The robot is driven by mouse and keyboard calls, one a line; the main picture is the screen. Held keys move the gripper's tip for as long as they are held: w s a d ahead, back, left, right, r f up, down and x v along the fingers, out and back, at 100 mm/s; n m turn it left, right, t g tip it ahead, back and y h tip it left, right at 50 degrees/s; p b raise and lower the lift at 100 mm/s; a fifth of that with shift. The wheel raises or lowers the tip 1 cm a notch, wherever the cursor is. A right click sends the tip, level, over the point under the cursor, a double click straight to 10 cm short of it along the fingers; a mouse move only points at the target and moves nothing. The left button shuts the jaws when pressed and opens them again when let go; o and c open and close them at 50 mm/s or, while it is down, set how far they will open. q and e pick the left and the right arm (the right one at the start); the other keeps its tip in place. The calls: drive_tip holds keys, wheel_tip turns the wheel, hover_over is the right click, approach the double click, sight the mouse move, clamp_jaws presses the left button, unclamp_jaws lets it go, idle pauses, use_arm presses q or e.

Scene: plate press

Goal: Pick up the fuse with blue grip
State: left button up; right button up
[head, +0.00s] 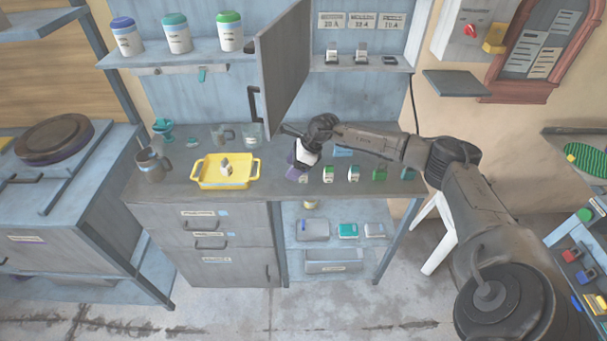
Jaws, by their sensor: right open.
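My right gripper (303,138) reaches in from the right over the counter, beside the open cabinet door; it is open. A purple and white object (303,160) shows just below it; whether they touch cannot be told. Small upright pieces with green and white parts stand in a row on the counter to its right, including a white and green one (353,173) and a green one (380,174). I cannot tell which thing is the fuse with blue grip. My left gripper is not in view.
The grey cabinet door (284,70) stands open close to my right gripper. A yellow tray (209,184) holds a small pale object on the counter's left. A grey mug (152,165) stands farther left. Jars with coloured lids stand on the upper shelf (190,54).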

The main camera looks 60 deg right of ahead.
drive_tip(key=shift+g+h, duration=0.6)
drive_tip(key=shift+h, duration=0.1)
drive_tip(key=d, duration=0.1)
drive_tip(key=s+d+r, duration=0.1)
drive_tip(key=d, duration=0.1)
drive_tip(key=s+d, duration=0.1)
drive_tip(key=d, duration=0.1)
drive_tip(key=shift+r, duration=0.15)
drive_tip(key=shift+w+f, duration=0.1)
drive_tip(key=shift+f, duration=0.5)
drive_tip(key=shift+w+a+f, duration=0.1)
drive_tip(key=shift+w+f, duration=0.1)
drive_tip(key=shift+f, duration=0.3)
drive_tip(key=b+x, duration=0.1)
drive_tip(key=x, duration=0.3)
drive_tip(key=shift+f, duration=0.45)
drive_tip(key=c, duration=1)
drive_tip(key=shift+r, duration=0.1)
